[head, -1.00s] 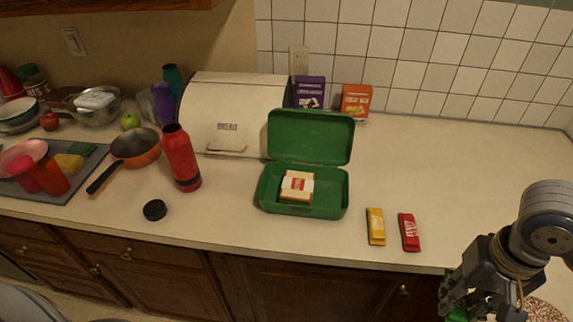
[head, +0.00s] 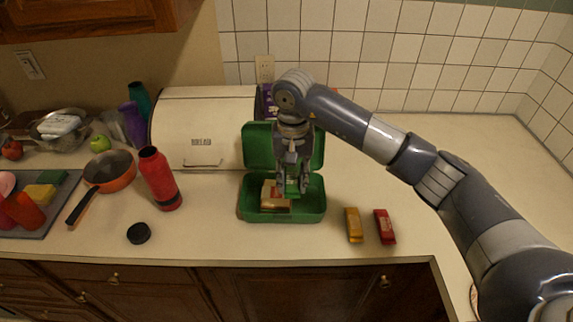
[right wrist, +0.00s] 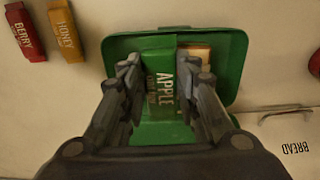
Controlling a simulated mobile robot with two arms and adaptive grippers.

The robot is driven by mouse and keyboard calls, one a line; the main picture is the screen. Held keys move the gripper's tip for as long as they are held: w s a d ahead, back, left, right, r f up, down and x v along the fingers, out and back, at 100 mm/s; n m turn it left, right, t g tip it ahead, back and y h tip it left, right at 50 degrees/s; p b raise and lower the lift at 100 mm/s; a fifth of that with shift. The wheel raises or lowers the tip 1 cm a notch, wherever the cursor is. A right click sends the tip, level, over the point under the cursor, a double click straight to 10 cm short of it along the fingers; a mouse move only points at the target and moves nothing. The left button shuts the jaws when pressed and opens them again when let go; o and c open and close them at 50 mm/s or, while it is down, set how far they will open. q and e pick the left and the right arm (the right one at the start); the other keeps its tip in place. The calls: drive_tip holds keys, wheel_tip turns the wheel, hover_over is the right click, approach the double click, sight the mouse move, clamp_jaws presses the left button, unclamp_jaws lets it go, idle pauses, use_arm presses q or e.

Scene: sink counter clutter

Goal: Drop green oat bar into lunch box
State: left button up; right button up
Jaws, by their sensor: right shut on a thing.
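The green lunch box (head: 312,212) stands open on the counter with its lid (head: 258,150) raised at the back. A sandwich (head: 268,198) lies in its left part. My right gripper (head: 291,188) points down over the box, right of the sandwich. In the right wrist view the gripper (right wrist: 160,92) is shut on the green oat bar (right wrist: 160,85), marked APPLE, which lies between its fingers over the box (right wrist: 232,60). How far the bar is above the box floor I cannot tell. My left gripper is not in view.
A yellow bar (head: 353,225) and a red bar (head: 385,227) lie right of the box. A red bottle (head: 160,180) and a black cap (head: 138,233) are to its left. A cream bread box (head: 200,125) stands behind. The right counter is clear.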

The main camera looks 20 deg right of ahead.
sight(289, 186)
drive_tip(key=shift+w, duration=0.7)
drive_tip(key=shift+w+f+m, duration=0.15)
drive_tip(key=shift+w+m, duration=0.15)
drive_tip(key=shift+w, duration=0.05)
drive_tip(key=shift+w+f, duration=0.15)
drive_tip(key=shift+f, duration=0.1)
wheel_tip(289, 186, down, 4)
drive_tip(key=shift+f+b, duration=0.2)
drive_tip(key=shift+b, duration=0.35)
drive_tip(key=shift+f, duration=0.65)
drive_tip(key=o, duration=1.1)
drive_tip(key=shift+c, duration=0.2)
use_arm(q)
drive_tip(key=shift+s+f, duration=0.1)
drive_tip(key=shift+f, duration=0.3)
use_arm(e)
wheel_tip(289, 186, up, 12)
